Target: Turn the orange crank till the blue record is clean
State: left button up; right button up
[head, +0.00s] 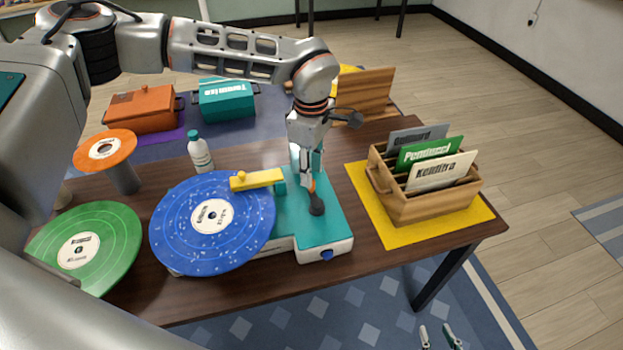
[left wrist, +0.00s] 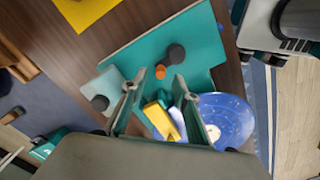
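The blue record (head: 212,222), dotted with pale specks, lies on the teal and white record machine (head: 335,220); it also shows in the left wrist view (left wrist: 228,118). A yellow bar (head: 258,180) reaches over its edge. My left gripper (head: 308,185) is above the machine's right part, pointing down. Its fingers look apart in the left wrist view, with a bit of the orange crank (left wrist: 160,72) seen between the tips. A dark round knob (left wrist: 176,53) is beside it. The fingers hide most of the crank in the head view. My right gripper (head: 438,337) is open and empty at the bottom.
A green record (head: 85,248) and an orange record (head: 105,148) on a stand are at the left. A white bottle (head: 200,154) stands behind the blue record. A wooden crate (head: 425,208) with sleeves sits on a yellow mat (head: 365,204) at the right.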

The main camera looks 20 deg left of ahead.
pick_arm(q)
notch_tip(320, 180, up, 8)
jog(key=shift+f, duration=0.2)
dwell(1.3)
